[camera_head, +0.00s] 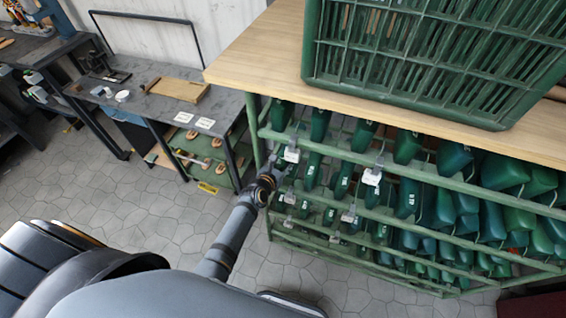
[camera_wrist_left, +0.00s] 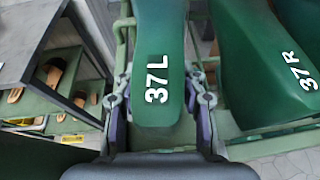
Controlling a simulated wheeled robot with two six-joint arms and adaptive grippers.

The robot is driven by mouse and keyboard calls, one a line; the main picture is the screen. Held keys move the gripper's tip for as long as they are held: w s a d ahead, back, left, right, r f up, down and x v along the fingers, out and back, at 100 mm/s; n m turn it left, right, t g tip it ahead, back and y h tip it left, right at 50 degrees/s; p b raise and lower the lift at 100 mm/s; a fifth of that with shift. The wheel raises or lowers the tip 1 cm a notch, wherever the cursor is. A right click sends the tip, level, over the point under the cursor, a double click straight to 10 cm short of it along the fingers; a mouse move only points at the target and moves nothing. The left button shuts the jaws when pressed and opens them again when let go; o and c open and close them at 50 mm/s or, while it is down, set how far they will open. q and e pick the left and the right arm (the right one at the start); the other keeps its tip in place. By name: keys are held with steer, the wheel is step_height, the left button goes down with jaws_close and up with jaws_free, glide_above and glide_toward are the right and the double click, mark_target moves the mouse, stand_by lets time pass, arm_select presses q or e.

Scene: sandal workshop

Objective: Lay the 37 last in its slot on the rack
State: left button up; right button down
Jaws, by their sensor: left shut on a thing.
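The green last marked "37 L" (camera_wrist_left: 158,60) fills the middle of the left wrist view, between the two fingers of my left gripper (camera_wrist_left: 160,105). The gripper is shut on it. In the head view my left gripper (camera_head: 280,173) is at the left end of the green rack (camera_head: 430,176), where I cannot clearly tell the held last from its neighbours. A green last marked "37 R" (camera_wrist_left: 262,65) lies just right of the held one in the left wrist view, a narrow gap apart. Whether the 37 L last rests on the rack bars is unclear. My right gripper is not in view.
Several green lasts hang in rows along the rack. A wooden top (camera_head: 262,50) carries a large green crate (camera_head: 410,95). A dark workbench (camera_head: 140,100) with sandals on its lower shelf stands left of the rack. Stone floor (camera_head: 120,195) is clear between.

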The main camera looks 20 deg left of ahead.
arm_select(q)
steer(key=shift+f, duration=0.25)
stand_by(0.3)
steer(key=o, duration=1.2)
steer(key=shift+f, duration=0.1)
steer(key=shift+s, duration=0.1)
steer(key=v, duration=0.8)
steer(key=shift+a, duration=0.15)
